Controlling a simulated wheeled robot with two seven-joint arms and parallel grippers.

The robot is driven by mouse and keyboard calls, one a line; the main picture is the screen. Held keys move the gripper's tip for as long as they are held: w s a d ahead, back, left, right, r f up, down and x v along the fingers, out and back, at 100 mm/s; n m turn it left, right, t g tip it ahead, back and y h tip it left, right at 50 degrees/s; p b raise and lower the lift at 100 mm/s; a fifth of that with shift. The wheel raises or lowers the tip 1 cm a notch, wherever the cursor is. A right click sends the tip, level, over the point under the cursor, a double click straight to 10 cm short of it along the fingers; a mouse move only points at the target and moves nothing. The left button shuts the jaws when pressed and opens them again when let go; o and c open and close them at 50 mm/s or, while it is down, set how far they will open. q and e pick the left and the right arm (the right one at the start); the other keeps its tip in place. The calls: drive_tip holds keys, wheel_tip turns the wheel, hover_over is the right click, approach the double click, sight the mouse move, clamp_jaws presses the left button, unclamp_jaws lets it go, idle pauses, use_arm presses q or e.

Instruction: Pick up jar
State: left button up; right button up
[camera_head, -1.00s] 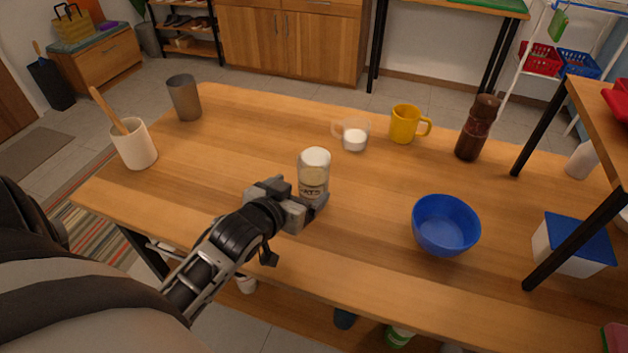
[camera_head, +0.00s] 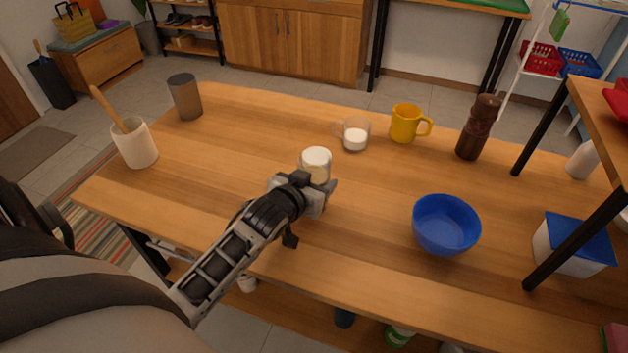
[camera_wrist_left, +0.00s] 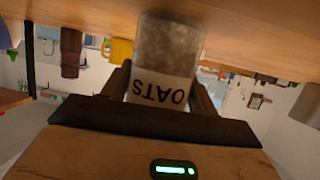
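The jar (camera_head: 316,163) is clear glass with a pale lid and stands upright on the wooden table (camera_head: 240,150). In the left wrist view, which is upside down, the jar (camera_wrist_left: 168,50) shows a white label reading OATS. My left gripper (camera_head: 310,186) is at the near side of the jar, low over the table. In the left wrist view the gripper (camera_wrist_left: 162,88) has one finger on each side of the jar. It looks open around the jar; I cannot tell whether the fingers touch the glass. My right gripper is not in view.
A glass cup (camera_head: 354,136) and a yellow mug (camera_head: 404,124) stand behind the jar. A brown grinder (camera_head: 474,130) and blue bowl (camera_head: 445,225) are to the right. A utensil pot (camera_head: 137,146) and grey tumbler (camera_head: 185,97) stand left. A shelf (camera_head: 600,130) borders the right side.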

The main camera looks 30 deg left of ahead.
use_arm(q)
drive_tip(key=c, duration=0.3)
